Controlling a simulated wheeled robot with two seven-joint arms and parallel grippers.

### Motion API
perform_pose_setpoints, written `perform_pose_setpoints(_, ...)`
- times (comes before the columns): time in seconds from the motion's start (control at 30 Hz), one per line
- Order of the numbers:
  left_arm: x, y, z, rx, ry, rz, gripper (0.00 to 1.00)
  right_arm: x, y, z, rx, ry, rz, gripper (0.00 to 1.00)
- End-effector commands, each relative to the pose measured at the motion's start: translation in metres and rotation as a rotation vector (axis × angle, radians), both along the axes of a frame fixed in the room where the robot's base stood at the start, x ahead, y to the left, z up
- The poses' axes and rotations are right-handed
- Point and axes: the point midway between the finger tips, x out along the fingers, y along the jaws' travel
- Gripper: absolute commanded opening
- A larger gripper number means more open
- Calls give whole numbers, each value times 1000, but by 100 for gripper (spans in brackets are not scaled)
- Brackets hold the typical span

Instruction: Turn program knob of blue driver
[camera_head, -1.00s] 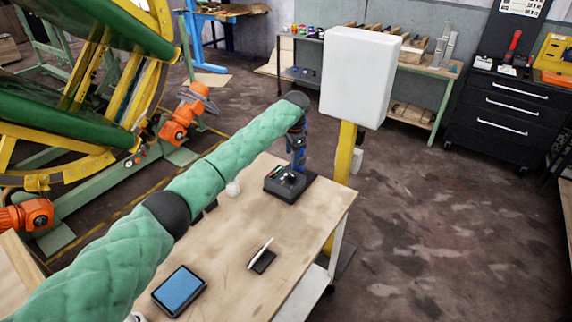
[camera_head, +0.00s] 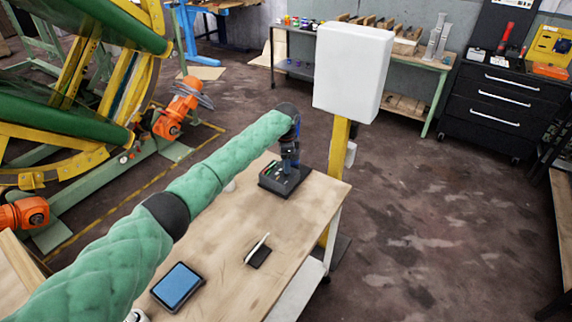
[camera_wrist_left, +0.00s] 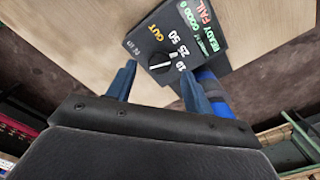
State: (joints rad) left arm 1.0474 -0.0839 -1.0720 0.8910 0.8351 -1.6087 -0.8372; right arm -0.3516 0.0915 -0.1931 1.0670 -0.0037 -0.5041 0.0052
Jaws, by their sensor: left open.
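The driver's control box (camera_head: 280,182) is black and sits at the far right end of the wooden table in the head view. In the left wrist view the box (camera_wrist_left: 205,22) shows coloured READY and FAIL lettering and a round black program knob (camera_wrist_left: 159,63) with a white pointer line and yellow and white markings around it. A blue part (camera_wrist_left: 213,92) shows beside the box, partly behind a finger. My left gripper (camera_wrist_left: 157,84) is open, its two blue-grey fingertips on either side of and just short of the knob. In the head view it (camera_head: 288,168) points down over the box.
A tablet (camera_head: 178,287) and a small dark stand with a white card (camera_head: 258,252) lie on the wooden table (camera_head: 225,255). A white panel on a yellow post (camera_head: 340,150) stands just behind the table's right edge. A workbench and black drawer cabinet (camera_head: 505,105) are farther back.

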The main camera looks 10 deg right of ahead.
Motion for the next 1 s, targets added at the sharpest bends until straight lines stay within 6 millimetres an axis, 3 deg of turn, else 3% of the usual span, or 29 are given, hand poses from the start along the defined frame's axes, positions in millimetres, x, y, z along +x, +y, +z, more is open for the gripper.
perform_pose_setpoints(0.23,0,0,-23,0,1,0,52,-17,-5,-7,-3,8,2,36)
perform_pose_setpoints(0.57,0,0,-28,0,0,0,52,-19,-6,-9,-3,9,2,36)
perform_pose_setpoints(0.8,0,0,-27,0,0,0,9,-18,-7,-8,-5,6,1,36)
perform_pose_setpoints(1.0,0,0,-27,0,0,8,8,-18,-8,-8,-6,6,1,36)
